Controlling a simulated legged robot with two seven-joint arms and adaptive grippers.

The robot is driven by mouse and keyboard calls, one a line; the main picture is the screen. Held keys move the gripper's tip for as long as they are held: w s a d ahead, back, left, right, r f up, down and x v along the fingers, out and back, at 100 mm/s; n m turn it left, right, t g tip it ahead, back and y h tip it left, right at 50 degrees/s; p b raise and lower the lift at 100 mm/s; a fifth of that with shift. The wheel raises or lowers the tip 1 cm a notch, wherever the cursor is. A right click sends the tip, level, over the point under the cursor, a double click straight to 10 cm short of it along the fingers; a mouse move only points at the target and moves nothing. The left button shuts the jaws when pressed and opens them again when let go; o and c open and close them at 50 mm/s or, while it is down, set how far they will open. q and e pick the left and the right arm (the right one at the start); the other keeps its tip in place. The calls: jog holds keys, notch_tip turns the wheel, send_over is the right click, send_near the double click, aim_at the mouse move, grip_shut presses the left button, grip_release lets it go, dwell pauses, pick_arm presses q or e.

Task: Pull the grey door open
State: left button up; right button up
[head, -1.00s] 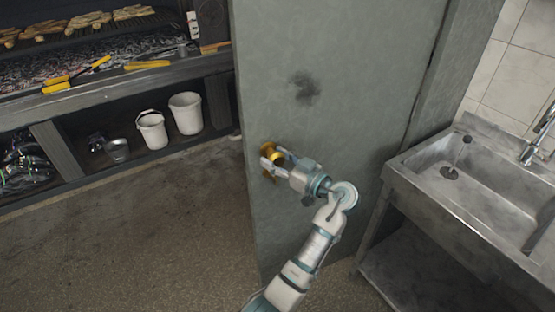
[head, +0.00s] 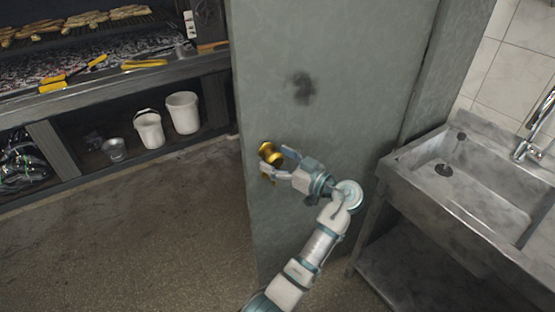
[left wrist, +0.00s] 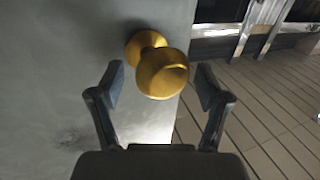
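The grey door (head: 335,60) fills the middle of the head view, with a dark smudge on its face. It stands with its free left edge out over the floor, and the room shows past that edge. Its brass knob (head: 271,154) is near this edge. In the left wrist view the knob (left wrist: 161,73) sits between and just beyond the spread fingertips, with gaps on both sides. My left gripper (head: 277,163) is open at the knob and holds nothing; it also shows in the left wrist view (left wrist: 160,80). My right gripper is out of view.
A steel sink (head: 470,180) stands close on the right, beside my left arm. A grill counter (head: 110,90) with white buckets (head: 183,113) on its lower shelf is at the left. The floor (head: 150,230) left of the door is clear.

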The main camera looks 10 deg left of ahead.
pick_arm(q)
jog(key=shift+d, duration=0.2)
jog(key=v, duration=1.1)
jog(key=shift+d, duration=0.3)
jog(key=shift+s, duration=0.15)
